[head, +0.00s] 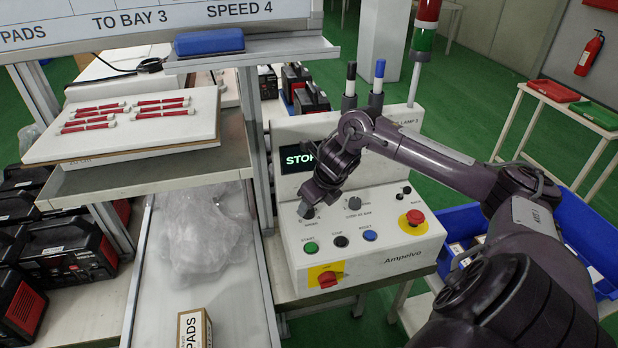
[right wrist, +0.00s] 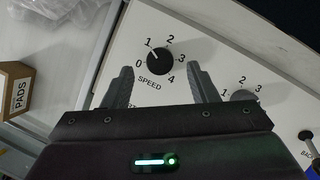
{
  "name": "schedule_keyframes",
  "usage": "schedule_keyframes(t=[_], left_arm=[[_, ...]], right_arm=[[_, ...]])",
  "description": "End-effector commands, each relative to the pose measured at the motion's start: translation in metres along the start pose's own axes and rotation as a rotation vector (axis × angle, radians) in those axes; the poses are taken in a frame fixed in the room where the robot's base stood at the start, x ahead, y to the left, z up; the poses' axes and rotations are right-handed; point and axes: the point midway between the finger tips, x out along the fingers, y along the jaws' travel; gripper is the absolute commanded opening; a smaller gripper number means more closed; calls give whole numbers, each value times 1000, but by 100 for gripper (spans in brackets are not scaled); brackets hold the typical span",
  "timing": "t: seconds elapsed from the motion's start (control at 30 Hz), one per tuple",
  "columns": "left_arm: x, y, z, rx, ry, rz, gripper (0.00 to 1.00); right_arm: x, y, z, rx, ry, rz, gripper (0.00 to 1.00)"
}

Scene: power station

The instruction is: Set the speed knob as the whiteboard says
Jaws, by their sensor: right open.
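The whiteboard (head: 187,18) at the top left of the head view reads "TO BAY 3", "SPEED 4" and "PADS"; its upper part is cut off. The white control panel (head: 375,262) has a display reading "STOP", partly covered by my arm. In the right wrist view the black speed knob (right wrist: 160,60) has a scale from 0 to 4, and its white mark points near 1. My right gripper (right wrist: 160,84) is open, its fingers apart on the left and right below the knob, gripping nothing. In the head view my right gripper (head: 308,206) mostly hides this knob. My left gripper is out of view.
A second scaled knob (right wrist: 243,95) sits close to the right finger. The panel also has a green button (head: 311,247), a black button (head: 341,241), a blue button (head: 370,235), a red emergency button (head: 415,217) and a red rotary switch (head: 327,279).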

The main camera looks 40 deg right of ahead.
Motion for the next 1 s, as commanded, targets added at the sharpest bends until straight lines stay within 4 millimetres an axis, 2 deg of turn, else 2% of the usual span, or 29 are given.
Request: schedule_keyframes(t=[0.2,0.4,0.53,0.87,1.0], left_arm=[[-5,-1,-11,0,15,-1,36],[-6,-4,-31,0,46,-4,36],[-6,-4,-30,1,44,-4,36],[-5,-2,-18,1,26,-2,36],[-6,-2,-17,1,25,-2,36]], right_arm=[[24,0,0,2,0,1,53],[29,0,0,0,-1,-1,53],[29,0,0,0,-1,-1,53],[28,0,0,0,-1,-1,10],[28,0,0,4,-1,-3,9]])
